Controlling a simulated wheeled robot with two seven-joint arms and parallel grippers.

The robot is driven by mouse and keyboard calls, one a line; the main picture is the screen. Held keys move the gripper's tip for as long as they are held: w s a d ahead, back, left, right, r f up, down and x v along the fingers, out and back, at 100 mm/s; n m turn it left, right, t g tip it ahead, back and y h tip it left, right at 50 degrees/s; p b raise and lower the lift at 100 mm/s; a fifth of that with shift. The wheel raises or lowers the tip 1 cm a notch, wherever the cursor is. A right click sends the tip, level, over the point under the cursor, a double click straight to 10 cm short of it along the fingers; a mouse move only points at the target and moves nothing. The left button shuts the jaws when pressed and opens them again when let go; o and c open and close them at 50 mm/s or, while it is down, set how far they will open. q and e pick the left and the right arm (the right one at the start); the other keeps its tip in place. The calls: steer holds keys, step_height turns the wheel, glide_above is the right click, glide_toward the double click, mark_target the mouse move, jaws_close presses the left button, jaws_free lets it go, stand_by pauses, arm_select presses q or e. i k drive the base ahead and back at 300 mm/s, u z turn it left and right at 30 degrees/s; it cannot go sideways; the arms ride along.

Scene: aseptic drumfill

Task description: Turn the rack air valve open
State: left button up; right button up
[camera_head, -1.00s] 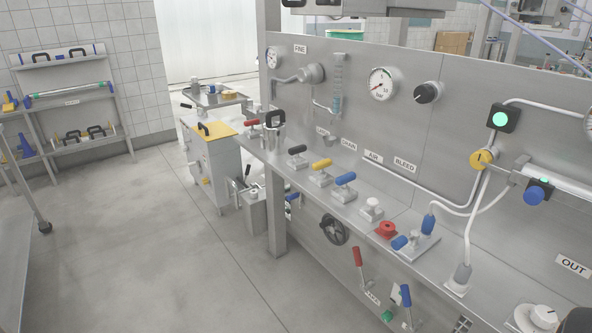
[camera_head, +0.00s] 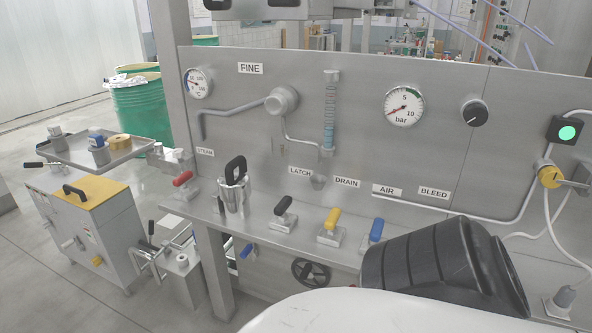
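A blue-handled valve (camera_head: 375,231) stands on the steel ledge below the AIR label (camera_head: 387,190). Its handle points up and slightly to the right, and its base is partly hidden by a black and white link of my own arm in the lower right foreground. A yellow-handled valve (camera_head: 331,225) and a black-handled valve (camera_head: 284,211) stand to its left, roughly under the DRAIN and LATCH labels. Neither of my grippers shows in the view, so their distance from the valve cannot be told.
A steel jug with a black handle (camera_head: 233,195) and a red-handled valve (camera_head: 183,183) stand on the left of the ledge (camera_head: 255,218). A pressure gauge (camera_head: 404,107) is on the panel. A cart with a yellow top (camera_head: 90,190) stands at left. My arm covers the ledge's right part.

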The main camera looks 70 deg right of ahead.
mark_target(376, 233)
steer(key=i, duration=1)
steer(key=z, duration=2.6)
